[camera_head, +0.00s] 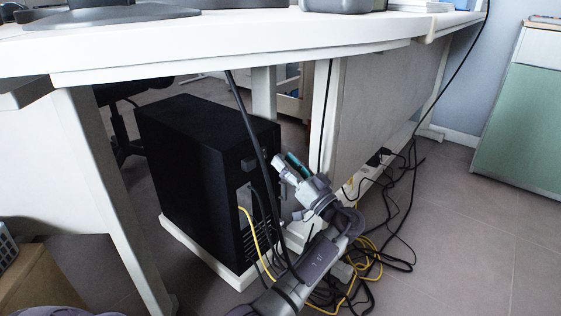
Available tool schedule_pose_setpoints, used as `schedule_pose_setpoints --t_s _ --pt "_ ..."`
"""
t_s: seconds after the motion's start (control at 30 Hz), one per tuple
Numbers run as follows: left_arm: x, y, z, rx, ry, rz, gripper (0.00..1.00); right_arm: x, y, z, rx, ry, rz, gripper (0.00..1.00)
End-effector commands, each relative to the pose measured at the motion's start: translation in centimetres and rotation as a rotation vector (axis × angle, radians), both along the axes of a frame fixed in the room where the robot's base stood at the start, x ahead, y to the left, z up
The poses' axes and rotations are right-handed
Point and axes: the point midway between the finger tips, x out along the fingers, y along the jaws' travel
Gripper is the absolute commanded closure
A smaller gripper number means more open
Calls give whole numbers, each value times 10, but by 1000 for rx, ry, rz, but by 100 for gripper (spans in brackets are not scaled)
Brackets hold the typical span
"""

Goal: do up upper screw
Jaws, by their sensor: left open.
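The black computer tower (185,165) stands upright on a low white stand under the desk, its back panel turned to the right. Black cables and a yellow cable run at this back panel. My left gripper (290,168) is just right of the panel, its fingers open. A small teal piece (298,163) shows at the fingers; I cannot tell whether it is between them or behind. The upper screw cannot be made out; the gripper and cables cover part of the panel. My right gripper is not in view.
The white desk top (240,48) hangs over the tower, with a leg (115,205) at left. Black and yellow cables (372,262) lie tangled on the floor right of my arm. A green cabinet (520,130) stands at far right. The floor before it is clear.

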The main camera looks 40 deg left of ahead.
Motion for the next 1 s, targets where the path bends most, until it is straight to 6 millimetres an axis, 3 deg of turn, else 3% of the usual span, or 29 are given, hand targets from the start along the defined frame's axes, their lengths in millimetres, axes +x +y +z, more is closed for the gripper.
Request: schedule_pose_setpoints --t_s 0.17,0.43,0.77,1.0 --pt "0 0 0 0 0 0 56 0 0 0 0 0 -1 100" --pt "0 0 0 0 0 0 100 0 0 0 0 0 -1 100" --pt "0 0 2 2 20 -1 100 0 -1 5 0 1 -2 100" --pt "-1 0 6 11 126 -3 100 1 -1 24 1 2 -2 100"
